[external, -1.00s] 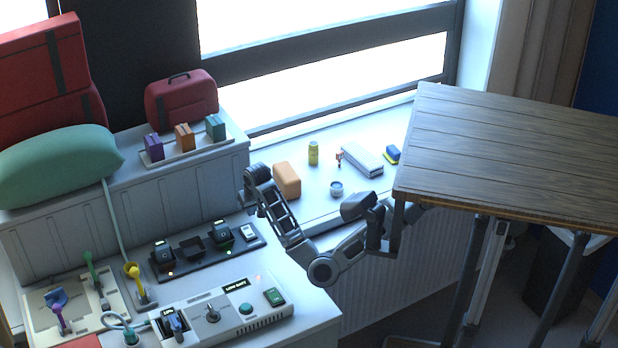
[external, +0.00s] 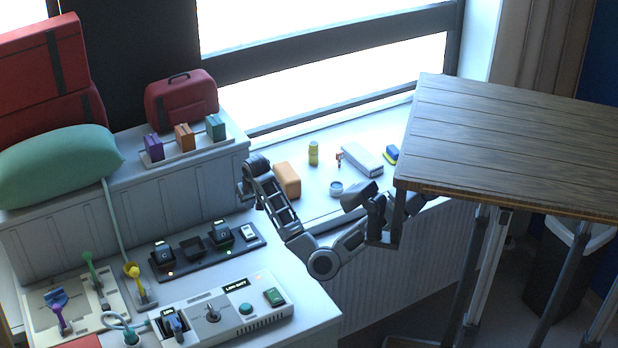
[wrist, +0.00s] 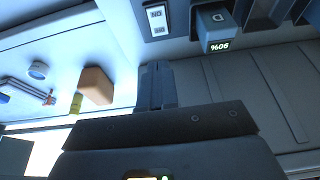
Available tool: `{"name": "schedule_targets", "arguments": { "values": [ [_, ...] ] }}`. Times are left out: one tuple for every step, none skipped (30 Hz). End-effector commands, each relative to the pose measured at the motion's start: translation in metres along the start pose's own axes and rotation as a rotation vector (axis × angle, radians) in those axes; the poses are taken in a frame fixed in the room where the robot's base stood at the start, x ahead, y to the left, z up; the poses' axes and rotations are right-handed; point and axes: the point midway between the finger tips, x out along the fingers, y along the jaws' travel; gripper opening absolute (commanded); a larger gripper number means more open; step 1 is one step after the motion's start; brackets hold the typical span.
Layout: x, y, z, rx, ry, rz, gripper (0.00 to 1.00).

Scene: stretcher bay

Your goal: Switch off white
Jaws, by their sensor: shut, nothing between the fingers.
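A white rocker switch (external: 249,233) sits at the right end of a dark switch strip (external: 190,262) on the grey counter. In the wrist view the white switch (wrist: 157,20) shows near the top as a white plate with two dark marks. My gripper (external: 243,198) is above and behind the white switch in the external view, apart from it. In the wrist view my gripper (wrist: 156,75) is shut and empty, its end below the switch in the picture. Whether the switch is on or off is too small to tell.
A dark rocker module (external: 219,235) is the white switch's left neighbour; its lit display reads about 960G in the wrist view (wrist: 219,47). A control box (external: 215,313) stands in front. An orange block (external: 287,180) is on the sill beside my arm. The ledge (external: 190,185) rises behind.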

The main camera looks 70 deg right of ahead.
Motion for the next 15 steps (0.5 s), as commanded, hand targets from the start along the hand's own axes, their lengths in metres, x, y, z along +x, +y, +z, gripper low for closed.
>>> {"name": "schedule_targets", "arguments": {
  "values": [
    [-0.011,-0.002,-0.004,-0.002,-0.002,-0.001,0.0],
    [-0.011,-0.002,-0.005,-0.001,-0.004,-0.001,0.0],
    [-0.01,-0.003,-0.006,-0.002,-0.003,-0.001,0.0],
    [-0.01,-0.004,-0.006,-0.003,-0.003,-0.001,0.0],
    [-0.009,-0.004,-0.007,-0.002,-0.003,0.0,0.0],
    [-0.008,-0.004,-0.007,-0.003,-0.003,0.0,0.0],
    [-0.007,-0.004,-0.007,-0.003,-0.003,0.0,0.0],
    [-0.006,-0.004,-0.007,-0.003,-0.002,0.0,0.0],
    [-0.005,-0.005,-0.006,-0.003,-0.002,0.0,0.0],
    [-0.004,-0.005,-0.006,-0.003,-0.002,0.001,0.0],
    [-0.003,-0.005,-0.006,-0.003,-0.001,0.001,0.0],
    [-0.002,-0.005,-0.005,-0.004,-0.001,0.001,0.0],
    [-0.001,-0.005,-0.005,-0.004,-0.001,0.001,0.0],
    [0.0,-0.005,-0.005,-0.004,-0.001,0.001,0.0],
    [0.001,-0.005,-0.005,-0.004,-0.001,0.002,0.0]
  ]
}}
